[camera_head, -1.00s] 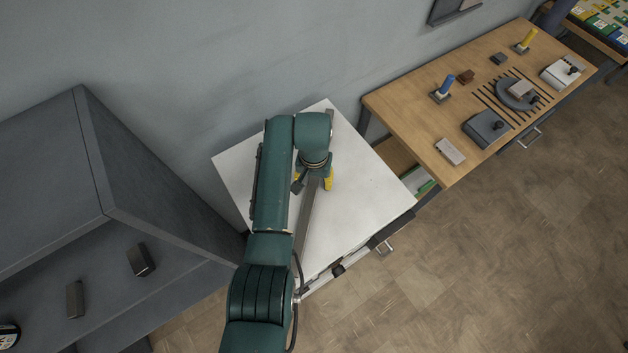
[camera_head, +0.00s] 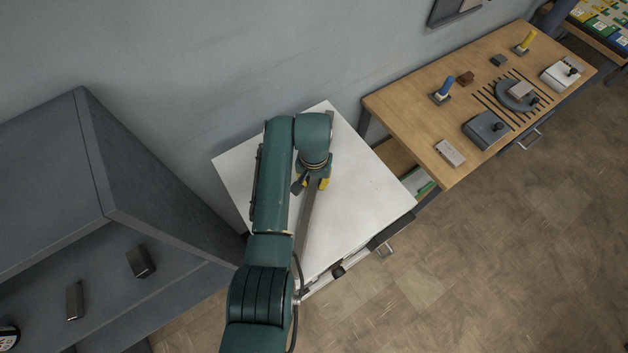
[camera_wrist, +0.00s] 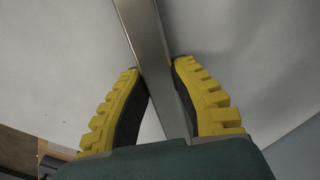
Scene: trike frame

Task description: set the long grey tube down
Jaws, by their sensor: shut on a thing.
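The long grey tube (camera_head: 307,223) runs lengthwise over the white tabletop (camera_head: 368,195), partly hidden under my arm. My gripper (camera_head: 314,183) is above the tabletop with its yellow fingers at the tube. In the wrist view the tube (camera_wrist: 149,45) passes between the two yellow-and-black fingers of my gripper (camera_wrist: 160,80), which are shut on it. I cannot tell whether the tube touches the tabletop or is held just above it.
A wooden bench (camera_head: 405,109) with a dark grey box (camera_head: 487,128), a blue-topped peg (camera_head: 445,86) and other parts stands at the right. A dark grey cabinet (camera_head: 150,180) stands at the left. The white tabletop is otherwise clear around the tube.

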